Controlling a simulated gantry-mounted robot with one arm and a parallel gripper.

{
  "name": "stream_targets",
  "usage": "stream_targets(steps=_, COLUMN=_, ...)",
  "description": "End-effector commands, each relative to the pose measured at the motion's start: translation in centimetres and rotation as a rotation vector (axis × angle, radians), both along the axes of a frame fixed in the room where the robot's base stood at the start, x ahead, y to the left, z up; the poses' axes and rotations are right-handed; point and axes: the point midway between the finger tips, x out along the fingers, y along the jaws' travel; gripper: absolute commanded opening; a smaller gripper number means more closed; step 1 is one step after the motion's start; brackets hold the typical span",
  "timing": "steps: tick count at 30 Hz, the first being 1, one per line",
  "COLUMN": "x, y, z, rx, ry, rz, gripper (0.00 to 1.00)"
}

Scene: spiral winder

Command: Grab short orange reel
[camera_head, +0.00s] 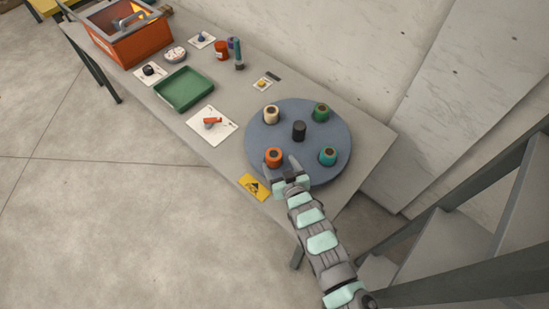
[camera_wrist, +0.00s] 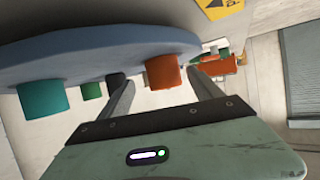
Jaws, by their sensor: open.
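The short orange reel (camera_head: 273,155) stands upright near the front edge of the round grey-blue turntable (camera_head: 275,125). My gripper (camera_head: 280,168) is open at the turntable's front edge, just in front of the reel. In the wrist view the orange reel (camera_wrist: 163,71) shows between and beyond the two open fingers (camera_wrist: 161,82), hanging from the turntable in the inverted picture. I see no finger clearly touching it. I cannot tell how far the fingertips reach past its sides.
Cream (camera_head: 271,114), green (camera_head: 321,112) and teal (camera_head: 328,156) reels stand around a black centre post (camera_head: 299,131). A yellow warning label (camera_head: 254,186) lies left of my gripper. A green tray (camera_head: 184,88) and an orange box (camera_head: 128,37) stand farther left on the table.

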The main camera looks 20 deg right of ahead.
Motion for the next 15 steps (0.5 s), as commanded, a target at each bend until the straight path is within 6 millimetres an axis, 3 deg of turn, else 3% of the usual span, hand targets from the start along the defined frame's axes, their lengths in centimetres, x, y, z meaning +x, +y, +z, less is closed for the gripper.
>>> stream_targets(steps=6, x=3.2, y=0.6, z=-0.9, rx=0.001, ry=-0.003, rz=0.001, gripper=0.75)
stream_targets(steps=15, x=4.7, y=0.3, z=-1.5, rx=0.001, ry=-0.003, rz=0.002, gripper=0.75)
